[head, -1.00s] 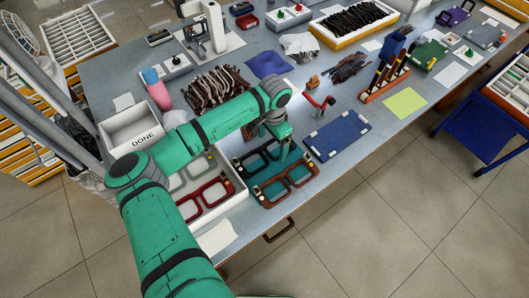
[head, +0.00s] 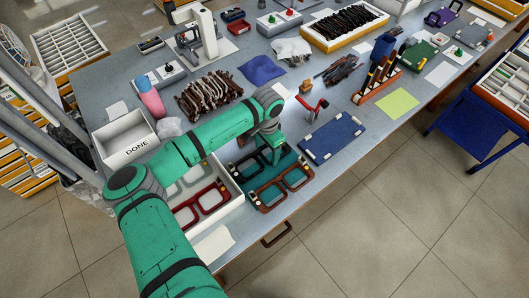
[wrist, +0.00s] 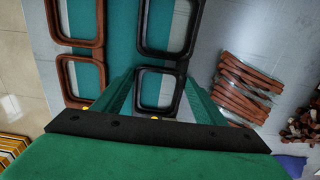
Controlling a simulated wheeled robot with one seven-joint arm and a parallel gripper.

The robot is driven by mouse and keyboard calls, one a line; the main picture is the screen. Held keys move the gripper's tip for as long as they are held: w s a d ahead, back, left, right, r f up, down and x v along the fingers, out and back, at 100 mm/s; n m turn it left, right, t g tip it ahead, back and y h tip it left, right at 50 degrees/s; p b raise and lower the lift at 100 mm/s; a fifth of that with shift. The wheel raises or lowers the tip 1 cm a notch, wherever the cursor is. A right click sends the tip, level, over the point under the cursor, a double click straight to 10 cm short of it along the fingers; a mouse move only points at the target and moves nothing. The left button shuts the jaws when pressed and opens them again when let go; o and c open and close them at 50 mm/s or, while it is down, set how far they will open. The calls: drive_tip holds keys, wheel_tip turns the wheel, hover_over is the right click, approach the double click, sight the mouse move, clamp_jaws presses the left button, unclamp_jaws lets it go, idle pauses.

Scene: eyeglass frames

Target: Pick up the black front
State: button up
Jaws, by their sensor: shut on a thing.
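The black front (wrist: 160,70) lies along the teal mat (wrist: 121,30) in the wrist view, its two lens rims facing my camera. My gripper (wrist: 160,85) is shut on its nearer lens part, with one green finger on each side. I cannot tell whether the front is lifted off the mat. In the head view my gripper (head: 272,154) is low over the mat, and my arm hides much of the black front. A brown front (head: 281,187) lies beside it, toward the table's front edge, apart from my gripper.
A white tray (head: 240,186) with a red front (head: 202,204) stands to the left. A white box marked DONE (head: 126,157) is behind it. A blue mat (head: 331,138) lies to the right. Brown temple pieces (wrist: 245,90) lie close by in the wrist view.

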drive_tip(key=shift+r, duration=0.75)
drive_tip(key=s+d+r, duration=0.4)
drive_tip(key=s+r, duration=0.7)
drive_tip(key=s, duration=0.2)
drive_tip(key=shift+s+r, duration=0.15)
drive_tip(key=shift+s, duration=0.05)
drive_tip(key=shift+a, duration=0.1)
